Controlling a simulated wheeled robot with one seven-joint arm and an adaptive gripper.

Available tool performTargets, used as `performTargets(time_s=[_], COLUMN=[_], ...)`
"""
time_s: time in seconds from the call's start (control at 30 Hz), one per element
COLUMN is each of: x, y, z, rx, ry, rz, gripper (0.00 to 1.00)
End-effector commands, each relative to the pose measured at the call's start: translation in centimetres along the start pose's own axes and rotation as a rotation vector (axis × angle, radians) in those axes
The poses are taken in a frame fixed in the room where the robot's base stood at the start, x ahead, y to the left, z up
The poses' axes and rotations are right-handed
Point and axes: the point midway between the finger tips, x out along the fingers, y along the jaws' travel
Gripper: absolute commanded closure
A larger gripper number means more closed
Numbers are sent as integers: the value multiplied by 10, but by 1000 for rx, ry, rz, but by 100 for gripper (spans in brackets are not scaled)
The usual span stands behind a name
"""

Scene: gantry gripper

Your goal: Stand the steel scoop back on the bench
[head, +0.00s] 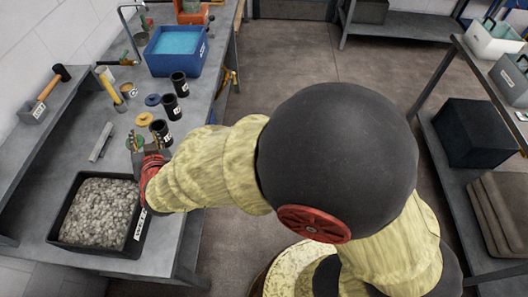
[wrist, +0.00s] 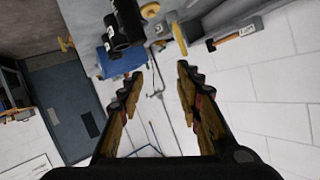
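My gripper (head: 146,138) is above the bench (head: 168,240), near the black cups. In the wrist view my gripper (wrist: 160,76) has its two fingers spread apart, with nothing held between them. A light grey, narrow metal piece (head: 101,141) lies flat on the bench to the left of my gripper, apart from it. I cannot tell whether it is the steel scoop; no other clear scoop shape shows. My arm and fingers hide part of the bench top.
A black tray of gravel (head: 136,235) sits in front, and a blue tub (head: 200,62) farther back. A hammer (head: 52,86) rests on the raised left shelf. The bench's right edge borders open floor.

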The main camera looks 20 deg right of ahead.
Motion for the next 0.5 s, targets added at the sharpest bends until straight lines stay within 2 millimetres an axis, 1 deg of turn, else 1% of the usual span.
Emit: performTargets(time_s=[0.03,0.1,0.13,0.17,0.2,0.27,0.3,0.37,0.4,0.47,0.5], x=[-5,-18,-25,-33,-46,-67,-83,-110,-129,-159,-180], y=[8,20,26,32,43,61,75,99,116,144,163], z=[-27,-52,-61,-69,-79,-92,-98,-103,-106,-106,-104], rx=[21,25,22,18,9,-11,-26,-54,-71,-100,-117], ry=[-29,-89,-116,-141,-175,-226,-260,-313,-348,-403,-439], rz=[-27,-66,-81,-93,-105,-113,-111,-98,-81,-45,-13], gripper=[65,65,65,65,65,65,65,65,65,65,65])
